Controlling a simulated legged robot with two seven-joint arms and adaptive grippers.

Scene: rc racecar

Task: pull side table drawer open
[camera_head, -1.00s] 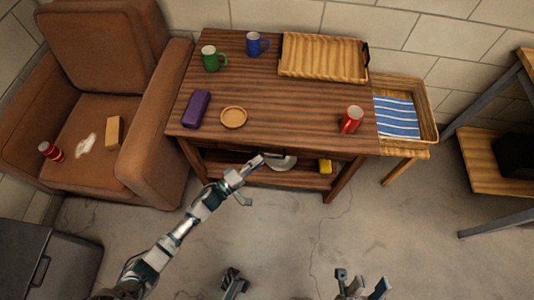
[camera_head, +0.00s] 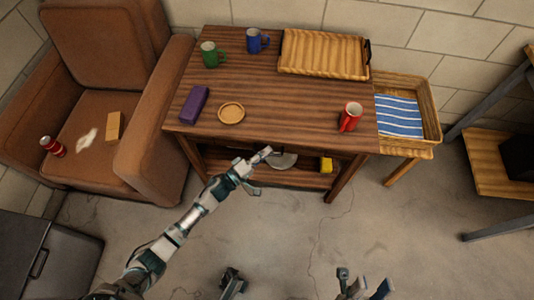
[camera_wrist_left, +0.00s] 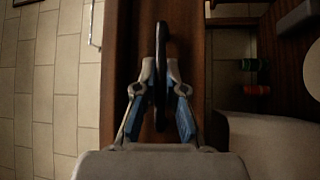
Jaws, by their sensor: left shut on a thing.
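The side table (camera_head: 290,95) is dark brown wood with a lower shelf. My left gripper (camera_head: 265,155) is at its front, just below the front edge of the top. In the left wrist view my left gripper (camera_wrist_left: 160,85) has its blue-padded fingers on either side of a dark bar handle (camera_wrist_left: 161,50), shut on it. The handle stands in front of a brown wooden drawer front (camera_wrist_left: 130,60). How far the drawer is out cannot be told. My right gripper (camera_head: 362,287) is low at the bottom edge, partly cut off, its fingers apart and empty.
A brown armchair (camera_head: 155,130) is left. The floor in front (camera_head: 290,235) is clear.

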